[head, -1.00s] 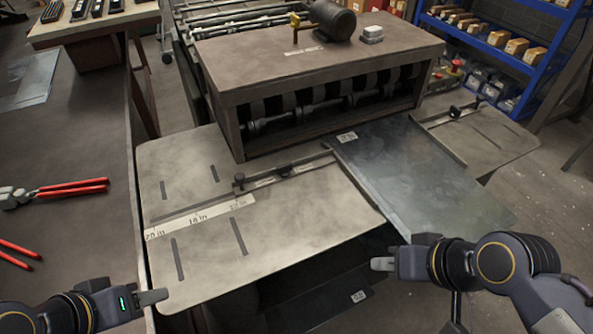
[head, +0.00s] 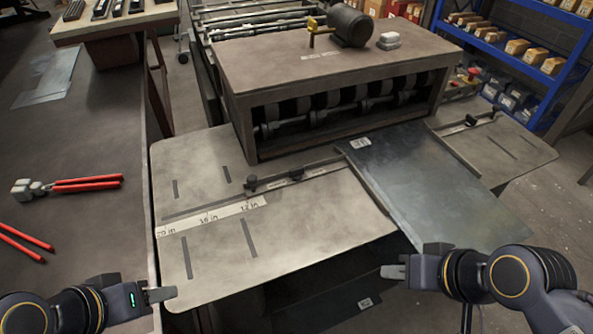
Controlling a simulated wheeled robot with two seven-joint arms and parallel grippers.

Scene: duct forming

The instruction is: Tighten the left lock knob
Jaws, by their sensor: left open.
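The left lock knob (head: 251,182) is a small black knob at the left end of a guide bar on the machine's front table (head: 210,165). A second black lock knob (head: 471,120) sits on the right side. A grey metal sheet (head: 425,185) lies on the table, its back edge near the rollers. My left gripper (head: 160,294) is open and empty at the table's front left corner, well short of the left knob. My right gripper (head: 393,271) is in front of the table, left of the sheet's front corner, touching nothing; its finger gap is not clear.
The forming machine's housing (head: 330,65) stands behind the table, with a motor (head: 352,24) on top. A dark workbench (head: 75,150) with red-handled tools (head: 85,184) is at left. A blue shelf (head: 566,30) stands at back right. The table's left part is clear.

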